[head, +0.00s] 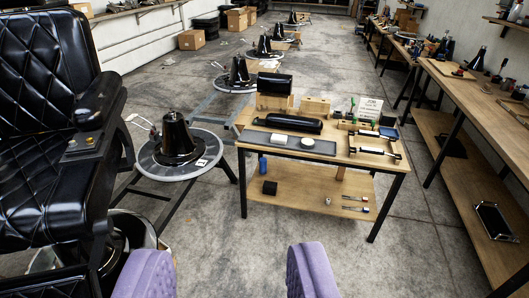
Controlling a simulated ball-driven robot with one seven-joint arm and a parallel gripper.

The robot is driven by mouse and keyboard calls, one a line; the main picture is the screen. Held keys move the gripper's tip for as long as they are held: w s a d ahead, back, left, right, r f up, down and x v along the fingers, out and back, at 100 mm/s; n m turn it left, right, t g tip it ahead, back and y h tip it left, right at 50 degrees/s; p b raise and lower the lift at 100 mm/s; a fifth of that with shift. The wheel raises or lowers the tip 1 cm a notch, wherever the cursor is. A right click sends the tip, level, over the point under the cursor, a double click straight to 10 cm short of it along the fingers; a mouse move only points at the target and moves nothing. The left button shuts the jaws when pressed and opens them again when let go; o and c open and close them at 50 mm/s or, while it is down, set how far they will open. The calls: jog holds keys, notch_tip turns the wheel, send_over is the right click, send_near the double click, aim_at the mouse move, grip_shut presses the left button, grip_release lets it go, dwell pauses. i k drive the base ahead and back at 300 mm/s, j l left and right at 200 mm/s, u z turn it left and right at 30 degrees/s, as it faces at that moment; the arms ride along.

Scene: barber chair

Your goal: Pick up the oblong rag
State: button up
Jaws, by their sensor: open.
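My gripper (231,262) shows at the bottom as two purple padded fingers, wide apart with only bare floor between them. It is well short of the wooden table (250,141). A dark grey flat oblong piece (257,143) lies along the table top's front edge, with a small pale oblong thing (279,138) and a small round pale thing (307,142) on it. I cannot tell for sure which of these is the oblong rag. The gripper touches none of them.
A black tufted barber chair (40,130) stands close on the left. A black cone on a round base (175,140) stands between it and the table. A black roll (288,123) and wooden boxes are on the table. A long workbench (465,88) lines the right.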

aim_at(277, 138)
jog(key=i+l, duration=0.15)
jog(key=i, duration=2)
jog(key=i+l, duration=0.15)
jog(key=i, duration=1.95)
jog(key=l+z, duration=0.05)
jog(key=l, duration=0.05)
